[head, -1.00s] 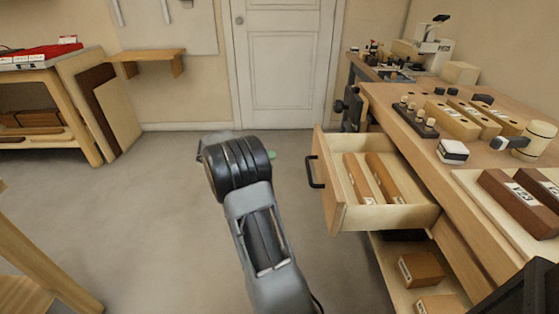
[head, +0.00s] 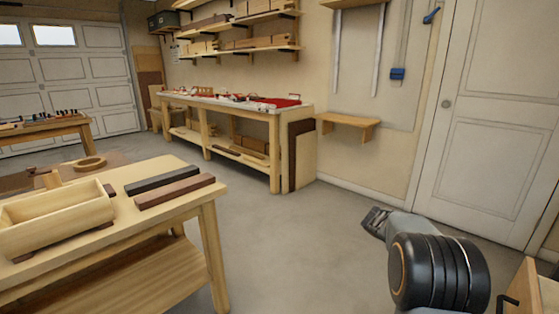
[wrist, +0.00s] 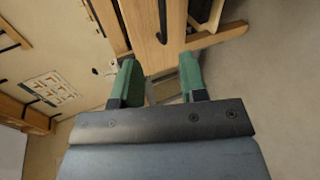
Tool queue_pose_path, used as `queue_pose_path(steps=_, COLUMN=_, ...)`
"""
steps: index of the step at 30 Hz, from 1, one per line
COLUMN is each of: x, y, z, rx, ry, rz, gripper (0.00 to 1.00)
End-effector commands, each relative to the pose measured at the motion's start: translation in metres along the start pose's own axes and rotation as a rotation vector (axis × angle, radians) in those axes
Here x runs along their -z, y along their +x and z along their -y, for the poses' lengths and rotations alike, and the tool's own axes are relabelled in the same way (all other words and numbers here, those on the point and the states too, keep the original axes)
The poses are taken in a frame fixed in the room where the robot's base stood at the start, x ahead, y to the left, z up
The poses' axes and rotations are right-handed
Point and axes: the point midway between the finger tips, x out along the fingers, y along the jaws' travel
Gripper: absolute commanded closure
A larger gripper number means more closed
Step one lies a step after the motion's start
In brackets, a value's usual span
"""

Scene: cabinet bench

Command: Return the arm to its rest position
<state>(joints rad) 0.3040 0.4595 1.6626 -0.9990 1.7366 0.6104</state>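My arm (head: 440,270) is in the lower right of the head view, folded over the floor. The fingers of my gripper are hidden there or cannot be made out. In the wrist view my gripper (wrist: 158,80) has two green fingers standing apart with a clear gap. Nothing is held between them. Pale wooden furniture with a dark handle (wrist: 162,22) lies beyond the fingertips, apart from them as far as I can tell.
The open wooden drawer (head: 526,285) shows at the head view's lower right edge, close to my arm. A wooden table (head: 130,245) with a wooden tray (head: 55,225) stands at left. A long workbench (head: 240,108) is at the wall. The grey floor (head: 300,240) between is clear.

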Motion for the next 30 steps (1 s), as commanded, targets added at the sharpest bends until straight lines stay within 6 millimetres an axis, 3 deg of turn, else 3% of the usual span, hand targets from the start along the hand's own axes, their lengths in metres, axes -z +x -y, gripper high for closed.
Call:
queue_pose_path(steps=1, x=-0.017, y=-0.021, z=-0.033, rx=0.071, ry=-0.031, rz=-0.032, gripper=0.61)
queue_pose_path(steps=3, x=-0.04, y=-0.041, z=-0.053, rx=0.19, ry=-0.092, rz=-0.084, gripper=0.61)
queue_pose_path(steps=12, x=-0.152, y=-0.126, z=-0.116, rx=0.7, ry=-0.328, rz=-0.375, gripper=0.61)
queue_pose_path(steps=18, x=-0.215, y=-0.171, z=-0.146, rx=0.97, ry=-0.41, rz=-0.575, gripper=0.61)
queue_pose_path(steps=24, x=-0.253, y=-0.196, z=-0.164, rx=1.136, ry=-0.438, rz=-0.714, gripper=0.61)
queue_pose_path(steps=30, x=-0.267, y=-0.204, z=-0.17, rx=1.205, ry=-0.443, rz=-0.773, gripper=0.61)
